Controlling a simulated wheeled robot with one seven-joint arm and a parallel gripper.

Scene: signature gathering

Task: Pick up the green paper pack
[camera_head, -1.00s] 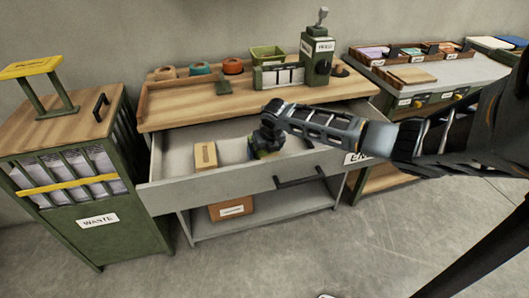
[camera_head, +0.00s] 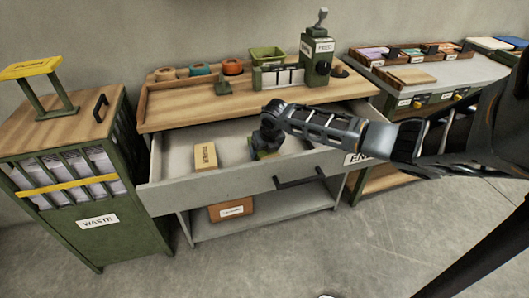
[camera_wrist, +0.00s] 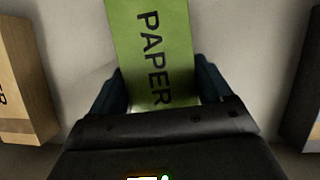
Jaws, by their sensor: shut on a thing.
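The green paper pack (camera_wrist: 152,45) is in the wrist view, with the word PAPER in dark letters along it. My gripper (camera_wrist: 158,92) is shut on it, with one finger on each long side. In the head view the green pack (camera_head: 264,154) is mostly hidden by my gripper (camera_head: 265,148), which reaches down into the open drawer (camera_head: 225,184). I cannot tell whether the pack still touches the drawer floor.
A tan pack (camera_head: 205,156) lies left of my gripper in the drawer, also at the left in the wrist view (camera_wrist: 22,85). A dark object (camera_wrist: 304,100) is at the right there. The drawer's walls surround my gripper. A wooden worktop (camera_head: 190,112) is behind; a waste bin (camera_head: 95,190) stands left.

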